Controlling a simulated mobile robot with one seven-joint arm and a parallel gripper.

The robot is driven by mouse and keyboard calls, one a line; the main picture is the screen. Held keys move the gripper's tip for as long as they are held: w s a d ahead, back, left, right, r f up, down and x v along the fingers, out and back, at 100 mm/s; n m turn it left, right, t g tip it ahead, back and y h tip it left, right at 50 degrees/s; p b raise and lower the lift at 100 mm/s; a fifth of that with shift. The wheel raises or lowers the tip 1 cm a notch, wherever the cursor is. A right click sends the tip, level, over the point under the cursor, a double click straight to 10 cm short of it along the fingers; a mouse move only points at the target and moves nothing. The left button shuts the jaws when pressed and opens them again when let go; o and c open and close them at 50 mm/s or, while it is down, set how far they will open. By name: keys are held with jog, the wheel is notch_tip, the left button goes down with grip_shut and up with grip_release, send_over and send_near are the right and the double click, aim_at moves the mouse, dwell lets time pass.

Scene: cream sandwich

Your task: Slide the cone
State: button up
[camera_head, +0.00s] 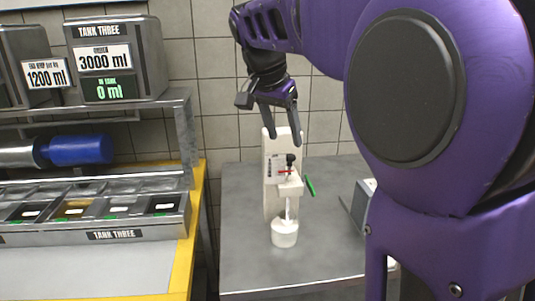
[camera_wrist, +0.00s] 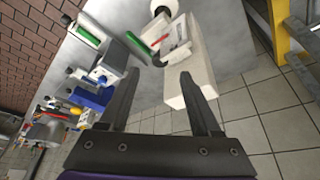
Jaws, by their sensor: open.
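A tall off-white machine (camera_head: 272,185) stands on the grey table, with a small lever and a red mark on its front. A round white cup-like part (camera_head: 285,233) is at its foot; I cannot tell whether this is the cone. My gripper (camera_head: 281,136) is above the top of the machine, pointing down, with its fingers apart and nothing visible between them. In the wrist view the gripper (camera_wrist: 160,73) shows two spread dark fingers, with the machine (camera_wrist: 187,62) just beyond the right finger. The white round part (camera_wrist: 160,7) is at the top edge there.
The grey table (camera_head: 245,265) has clear room left of the machine. A green stick-like item (camera_head: 310,186) is right of it. A grey device (camera_head: 358,205) is partly hidden by my arm. In the wrist view, several devices, one blue (camera_wrist: 92,98), stand at left. Tank dispensers (camera_head: 120,60) are at left.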

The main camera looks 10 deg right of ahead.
aim_at(290, 156)
jog(key=x, duration=0.5)
jog(key=shift+f+b, duration=0.15)
jog(key=shift+b, duration=0.2)
grip_shut()
dwell(1.1)
